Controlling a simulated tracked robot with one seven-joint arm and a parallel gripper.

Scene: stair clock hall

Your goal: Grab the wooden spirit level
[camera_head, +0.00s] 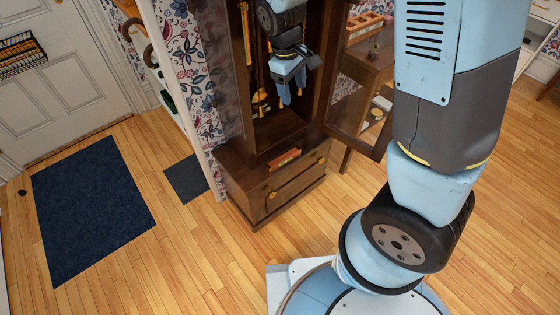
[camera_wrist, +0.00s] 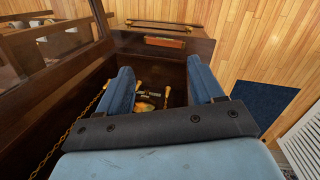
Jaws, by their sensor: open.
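A small reddish-brown wooden bar, which looks like the spirit level (camera_head: 284,160), lies on the front ledge of the tall clock's base. It also shows in the wrist view (camera_wrist: 165,42), at the top middle beyond the fingers. My gripper (camera_head: 287,97) is inside the open clock case, above and behind the bar, apart from it. In the wrist view my gripper (camera_wrist: 160,66) has its two blue fingers spread wide, with nothing held between them.
The dark wooden clock case (camera_head: 275,187) surrounds my gripper, with its glazed door (camera_head: 352,105) swung open at right. Brass pieces (camera_wrist: 147,104) and a chain (camera_wrist: 72,130) are inside. A table with an orange rack (camera_head: 365,25) stands beyond. Floor before the case is clear.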

